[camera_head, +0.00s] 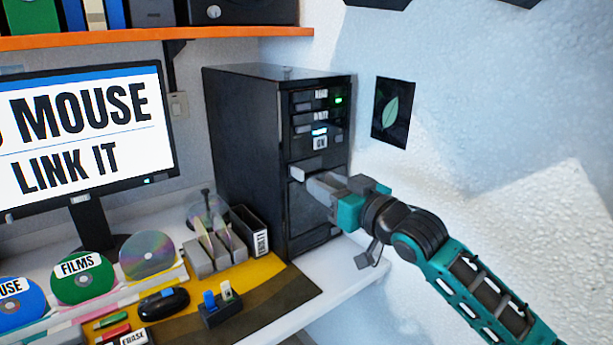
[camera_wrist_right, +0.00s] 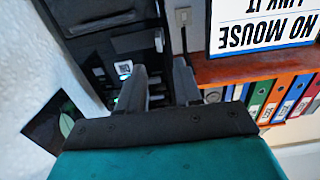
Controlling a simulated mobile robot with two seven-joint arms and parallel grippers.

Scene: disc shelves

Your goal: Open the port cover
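The black computer tower (camera_head: 245,150) stands upright on the desk, with its front turned to the right. Its upper front has labelled slots and a green light. The plain dark panel (camera_head: 301,215) on the lower front may be the port cover; no opening shows there, and my fingers hide part of it. My right gripper (camera_head: 312,177) is at the tower's front, just below the ON label. In the wrist view its two fingers (camera_wrist_right: 160,88) are apart with nothing clearly held between them. I cannot tell whether a fingertip touches the panel. My left gripper is not in view.
A monitor (camera_head: 85,130) stands left of the tower. Discs, a disc rack (camera_head: 214,245) and a small stand with USB sticks (camera_head: 220,305) lie in front. An orange shelf (camera_head: 150,37) is above. A leaf picture (camera_head: 393,113) hangs on the wall close right of the tower.

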